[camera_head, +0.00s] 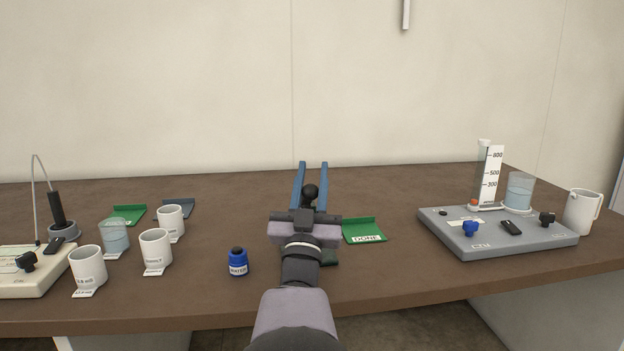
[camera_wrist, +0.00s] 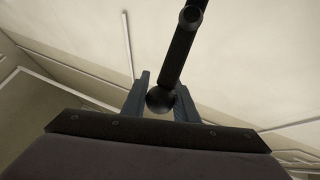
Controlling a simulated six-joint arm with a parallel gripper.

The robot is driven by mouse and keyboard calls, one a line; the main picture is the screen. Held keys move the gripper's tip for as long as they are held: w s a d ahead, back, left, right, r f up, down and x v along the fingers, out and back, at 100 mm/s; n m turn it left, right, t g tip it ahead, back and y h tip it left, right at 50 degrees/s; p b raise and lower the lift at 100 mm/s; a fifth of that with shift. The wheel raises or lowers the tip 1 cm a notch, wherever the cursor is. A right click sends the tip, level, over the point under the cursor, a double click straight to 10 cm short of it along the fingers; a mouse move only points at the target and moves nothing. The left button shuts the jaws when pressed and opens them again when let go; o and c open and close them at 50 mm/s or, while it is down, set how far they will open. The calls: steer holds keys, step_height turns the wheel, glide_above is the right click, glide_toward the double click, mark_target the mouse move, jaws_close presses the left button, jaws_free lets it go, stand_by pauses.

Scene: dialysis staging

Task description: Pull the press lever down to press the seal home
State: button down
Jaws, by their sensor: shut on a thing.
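My gripper (camera_head: 313,167) is in the middle of the head view, its two blue fingers pointing up and away. The press lever's round black knob (camera_head: 310,191) sits between the fingers. In the wrist view, my gripper (camera_wrist: 166,82) has a finger on each side of the lever knob (camera_wrist: 160,99). The fingers are shut on the knob. A dark lever rod (camera_wrist: 179,55) runs up from the knob in that view to a round end. The rest of the press is mostly hidden behind my arm. I cannot make out the seal.
A green DONE mat (camera_head: 362,238) lies just right of my gripper. A blue WATER bottle (camera_head: 237,262) stands to the left, with several white cups (camera_head: 155,248) beyond it. A grey station (camera_head: 497,240) stands at the right. The table behind my gripper is clear.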

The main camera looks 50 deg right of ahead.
steer(key=shift+s+r, duration=0.1)
steer(key=shift+r, duration=0.1)
steer(key=c, duration=1.6)
jaws_free()
steer(key=shift+a, duration=0.1)
steer(key=shift+c, duration=0.2)
steer(key=shift+o, duration=1)
steer(key=shift+s+r, duration=0.1)
steer(key=shift+s, duration=0.05)
step_height(320, 180, up, 10)
steer(key=p, duration=0.2)
steer(key=shift+p, duration=0.3)
